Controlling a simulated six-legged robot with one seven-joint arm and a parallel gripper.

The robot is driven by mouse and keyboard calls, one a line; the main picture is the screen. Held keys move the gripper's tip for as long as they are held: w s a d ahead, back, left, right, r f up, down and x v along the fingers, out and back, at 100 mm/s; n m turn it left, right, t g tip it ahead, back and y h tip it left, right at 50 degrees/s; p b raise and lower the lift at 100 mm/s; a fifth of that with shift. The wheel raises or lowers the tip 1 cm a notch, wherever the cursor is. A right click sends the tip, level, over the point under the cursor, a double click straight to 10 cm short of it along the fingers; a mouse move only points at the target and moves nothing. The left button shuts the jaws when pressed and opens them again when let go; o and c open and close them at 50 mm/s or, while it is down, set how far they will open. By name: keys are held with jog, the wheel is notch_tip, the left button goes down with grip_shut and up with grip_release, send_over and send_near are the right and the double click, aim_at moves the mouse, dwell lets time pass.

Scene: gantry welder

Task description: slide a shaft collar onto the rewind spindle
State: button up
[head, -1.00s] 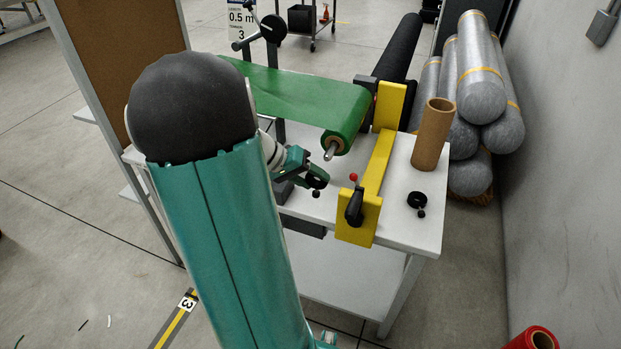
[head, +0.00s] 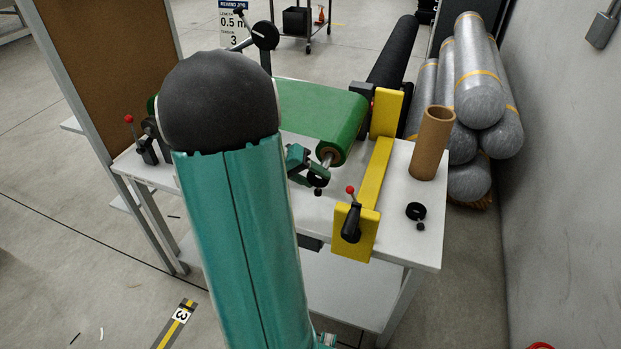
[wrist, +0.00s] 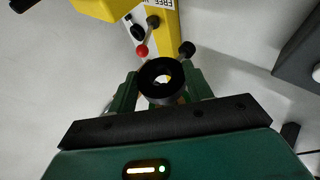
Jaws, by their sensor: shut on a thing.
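The rewind spindle (head: 327,161) is a short metal shaft sticking out of the cardboard core of the green roll (head: 320,108). My gripper (head: 310,176) is shut on a black shaft collar (wrist: 152,91), a ring with a small black knob. The held collar (head: 318,179) is just below and in front of the spindle's free end in the head view. I cannot tell whether they touch or the tip has entered the bore. In the wrist view the ring faces the camera between the green fingers; the spindle is not clearly distinguishable there.
A second black collar (head: 416,210) lies on the white table (head: 400,245). A yellow bracket (head: 376,172) with a red-knobbed lever (head: 351,190) stands close right of my gripper. A cardboard tube (head: 432,143) stands upright behind. Wrapped rolls (head: 480,85) lie beyond the table.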

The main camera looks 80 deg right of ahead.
jog(key=shift+a+r, duration=0.1)
jog(key=shift+a, duration=0.15)
dwell(0.3)
jog(key=shift+d, duration=0.2)
jog(key=shift+s+d, duration=0.1)
jog(key=shift+d, duration=0.55)
jog(key=shift+s+d, duration=0.1)
jog(key=shift+d, duration=0.8)
jog(key=shift+d, duration=0.35)
jog(key=shift+d, duration=0.35)
jog(key=shift+s+d, duration=0.1)
jog(key=shift+d, duration=0.2)
jog(key=shift+d, duration=0.7)
